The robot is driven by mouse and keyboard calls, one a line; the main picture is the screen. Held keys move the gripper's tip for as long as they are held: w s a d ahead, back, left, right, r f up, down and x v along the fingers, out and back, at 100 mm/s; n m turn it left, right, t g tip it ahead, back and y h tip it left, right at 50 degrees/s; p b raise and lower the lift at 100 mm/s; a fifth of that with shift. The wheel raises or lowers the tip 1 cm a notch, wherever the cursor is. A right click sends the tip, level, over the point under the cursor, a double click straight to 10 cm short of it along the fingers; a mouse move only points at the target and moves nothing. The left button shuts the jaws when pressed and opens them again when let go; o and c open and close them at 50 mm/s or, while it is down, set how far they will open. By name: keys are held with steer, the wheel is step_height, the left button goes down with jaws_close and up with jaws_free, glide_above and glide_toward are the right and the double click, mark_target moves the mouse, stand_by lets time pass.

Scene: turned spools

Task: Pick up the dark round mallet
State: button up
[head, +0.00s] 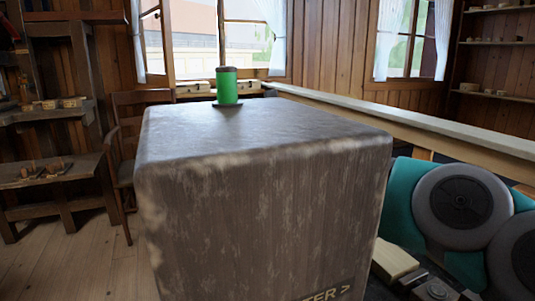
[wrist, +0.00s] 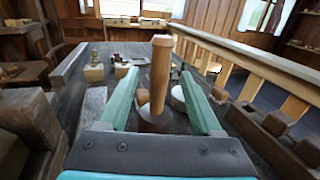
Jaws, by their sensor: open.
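In the wrist view the dark round mallet stands upright on the bench, its light wooden handle (wrist: 160,68) pointing up and its dark round head (wrist: 154,121) at the bottom. My gripper (wrist: 162,82) is open, with one teal finger on each side of the mallet. The handle rises between the fingers, and a gap shows on both sides. The lower part of the head is hidden by the gripper's dark grey body. In the head view I cannot see the mallet or the fingertips; a large brown block fills the middle.
The large worn block (head: 260,200) carries a green spool (head: 227,88) on top. In the wrist view a pale round piece (wrist: 179,98) lies close to the right finger. Small wooden pieces (wrist: 93,72) sit farther back on the bench. Dark blocks (wrist: 277,123) stand at the right.

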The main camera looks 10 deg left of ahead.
steer(key=shift+p+x, duration=0.4)
steer(key=shift+x, duration=1.75)
jaws_close()
